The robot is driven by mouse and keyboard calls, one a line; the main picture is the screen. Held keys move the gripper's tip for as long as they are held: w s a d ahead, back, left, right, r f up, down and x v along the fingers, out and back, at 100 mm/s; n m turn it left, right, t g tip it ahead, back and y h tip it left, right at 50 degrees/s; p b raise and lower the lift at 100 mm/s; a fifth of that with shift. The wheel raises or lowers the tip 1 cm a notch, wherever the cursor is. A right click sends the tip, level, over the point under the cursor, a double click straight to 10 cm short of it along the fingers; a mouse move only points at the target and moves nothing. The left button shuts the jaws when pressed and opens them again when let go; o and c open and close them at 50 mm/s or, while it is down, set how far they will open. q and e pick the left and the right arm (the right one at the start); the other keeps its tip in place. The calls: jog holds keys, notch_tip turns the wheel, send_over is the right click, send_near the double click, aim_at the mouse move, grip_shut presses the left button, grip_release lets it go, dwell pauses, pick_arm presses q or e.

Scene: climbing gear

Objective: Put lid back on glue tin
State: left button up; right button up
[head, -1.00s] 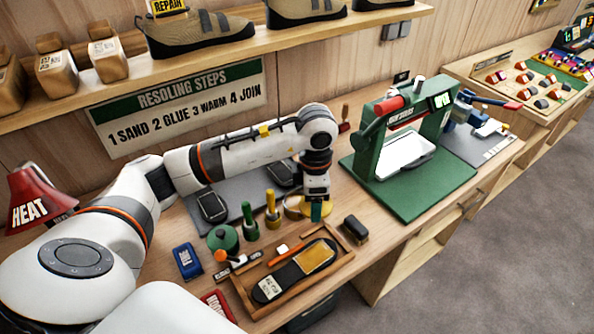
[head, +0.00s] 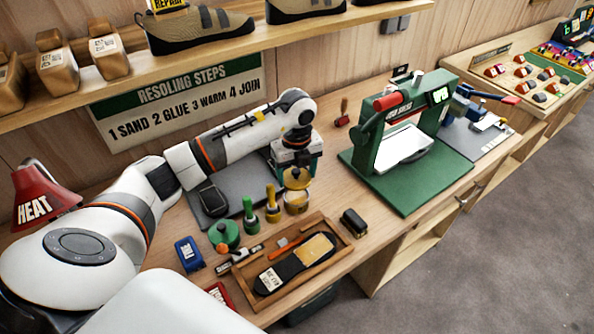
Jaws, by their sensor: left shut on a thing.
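The glue tin (head: 296,204) is a short yellow and cream tin standing on the bench, behind the wooden tray and right of the yellow-capped bottle. My left gripper (head: 296,168) points down just above the tin and is shut on the round yellow lid (head: 297,181). The lid is held over the tin, with a small gap seeming to show between them. The gripper's fingers are partly hidden by its own body. My right gripper is out of view.
Green (head: 250,218) and yellow (head: 272,208) bottles stand close left of the tin. A wooden tray (head: 345,240) with a sole lies in front, a dark brush (head: 354,222) to the right. A green press (head: 412,185) stands further right.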

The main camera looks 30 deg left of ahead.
pick_arm(q)
notch_tip(320, 180, down, 5)
jog(key=b, duration=0.3)
jog(key=shift+f+b, duration=0.25)
jog(key=shift+b, duration=0.05)
dwell(1.1)
jog(key=shift+f, duration=0.15)
dwell(0.8)
jog(key=o, duration=1)
jog(key=shift+o, duration=0.7)
